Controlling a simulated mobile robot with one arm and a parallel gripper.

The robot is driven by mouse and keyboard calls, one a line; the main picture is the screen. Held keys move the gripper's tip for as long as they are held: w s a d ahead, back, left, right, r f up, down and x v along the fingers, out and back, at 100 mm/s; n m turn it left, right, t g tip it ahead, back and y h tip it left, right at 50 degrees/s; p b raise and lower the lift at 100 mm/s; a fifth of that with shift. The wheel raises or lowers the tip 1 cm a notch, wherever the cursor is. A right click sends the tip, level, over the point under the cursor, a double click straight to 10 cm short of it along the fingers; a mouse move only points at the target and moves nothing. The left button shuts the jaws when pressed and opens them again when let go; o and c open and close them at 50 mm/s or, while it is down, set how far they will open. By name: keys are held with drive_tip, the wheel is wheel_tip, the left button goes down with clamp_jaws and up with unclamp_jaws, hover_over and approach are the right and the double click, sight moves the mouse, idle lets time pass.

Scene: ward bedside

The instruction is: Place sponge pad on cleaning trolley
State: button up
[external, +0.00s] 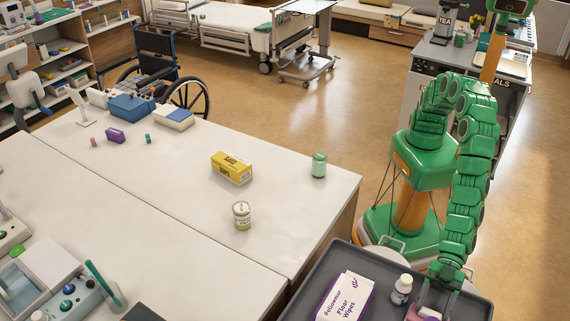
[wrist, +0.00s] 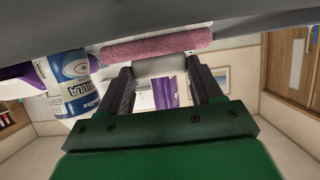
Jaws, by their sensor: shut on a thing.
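A pink sponge pad (wrist: 157,43) is between the fingertips of my gripper (wrist: 160,72) in the wrist view, with a pale part under the pink strip. In the external view the pink pad (external: 424,314) shows at the bottom edge, partly cut off and covered by my gripper (external: 436,296). My gripper is shut on it. The cleaning trolley's dark grey tray (external: 372,262) lies under and beside the gripper. The pad is over the right part of the tray and close to its surface; I cannot tell if they touch.
A white and purple floor wipes box (external: 346,300) and a white bottle (external: 401,289) are on the tray, left of my gripper. The bottle (wrist: 72,88) appears upside down in the wrist view. A white table (external: 150,180) holds a yellow box (external: 231,168) and a green jar (external: 319,165).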

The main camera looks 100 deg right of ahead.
drive_tip(key=shift+f, duration=0.1)
drive_tip(key=o, duration=1.2)
drive_tip(key=shift+s+d, duration=0.1)
drive_tip(key=shift+v, duration=3.65)
drive_tip(key=shift+s, duration=0.1)
drive_tip(key=c, duration=0.5)
